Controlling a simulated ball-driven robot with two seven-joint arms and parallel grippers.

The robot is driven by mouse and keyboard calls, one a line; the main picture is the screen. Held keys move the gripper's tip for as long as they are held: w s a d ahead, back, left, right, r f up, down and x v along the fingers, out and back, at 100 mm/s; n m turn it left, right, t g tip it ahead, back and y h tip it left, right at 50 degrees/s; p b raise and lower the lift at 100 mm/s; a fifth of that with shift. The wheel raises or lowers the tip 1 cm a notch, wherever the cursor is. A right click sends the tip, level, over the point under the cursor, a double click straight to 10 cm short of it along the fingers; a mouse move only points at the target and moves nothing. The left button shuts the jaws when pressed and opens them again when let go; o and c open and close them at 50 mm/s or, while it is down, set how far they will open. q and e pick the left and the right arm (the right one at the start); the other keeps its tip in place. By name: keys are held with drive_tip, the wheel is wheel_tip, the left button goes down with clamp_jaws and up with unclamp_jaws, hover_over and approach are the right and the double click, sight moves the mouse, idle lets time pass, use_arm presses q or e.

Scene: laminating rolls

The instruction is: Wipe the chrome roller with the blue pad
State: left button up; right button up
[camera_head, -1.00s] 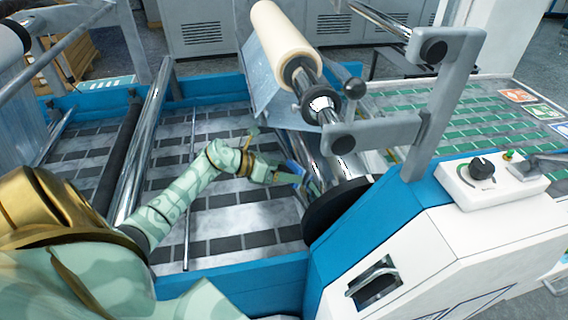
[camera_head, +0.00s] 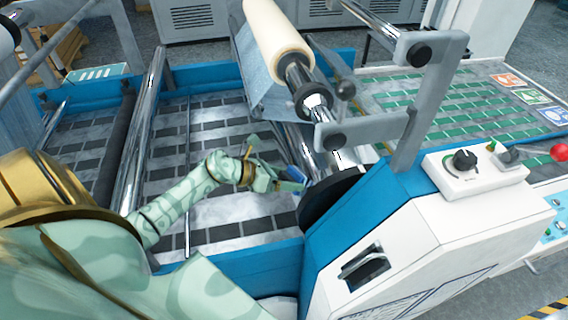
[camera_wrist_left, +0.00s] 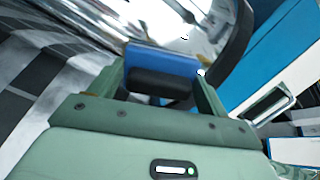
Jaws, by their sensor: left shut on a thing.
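My left gripper (camera_head: 282,184) is shut on the blue pad (camera_head: 293,174), low at the near end of the chrome roller (camera_head: 301,152). In the left wrist view the blue pad (camera_wrist_left: 162,61) sits between the fingers of my left gripper (camera_wrist_left: 161,85), with its dark grip toward me. The pad's far edge lies against the shiny chrome roller (camera_wrist_left: 150,18) in that view, and I cannot tell how firmly it presses. The roller's upper part is partly hidden under the film roll. My right gripper is out of view.
A cream film roll (camera_head: 276,38) hangs above the roller on a shaft. A dark disc (camera_head: 331,196) closes the roller's near end beside the blue and white machine housing (camera_head: 400,235). A grey bracket (camera_head: 425,100) stands to the right. Printed sheet (camera_head: 225,140) runs beneath my arm.

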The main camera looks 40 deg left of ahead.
sight(288, 170)
use_arm(q)
drive_tip(key=shift+s+d+p, duration=0.7)
drive_tip(key=shift+d, duration=0.2)
drive_tip(key=shift+s+d, duration=0.35)
drive_tip(key=shift+d, duration=0.1)
drive_tip(key=shift+w+a, duration=0.25)
drive_tip(key=shift+a, duration=0.05)
drive_tip(key=shift+w+a+f+b, duration=0.15)
drive_tip(key=shift+w+a+b, duration=0.4)
drive_tip(key=shift+a+b, duration=0.2)
drive_tip(key=shift+w+a, duration=0.25)
drive_tip(key=shift+a, duration=0.1)
drive_tip(key=shift+w+a+b, duration=0.6)
drive_tip(key=shift+a+b, duration=0.1)
drive_tip(key=shift+b, duration=0.4)
drive_tip(key=shift+w+a+b, duration=0.4)
drive_tip(key=shift+a+b, duration=0.05)
drive_tip(key=shift+a, duration=0.1)
drive_tip(key=w+a+b, duration=0.1)
drive_tip(key=a+b, duration=0.1)
drive_tip(key=shift+w+a+b, duration=0.2)
drive_tip(key=shift+w+b, duration=0.2)
drive_tip(key=w+a+b, duration=0.1)
drive_tip(key=a+b, duration=0.1)
drive_tip(key=b, duration=0.1)
drive_tip(key=shift+w, duration=0.4)
drive_tip(key=shift+a+r, duration=0.1)
drive_tip(key=shift+r, duration=0.1)
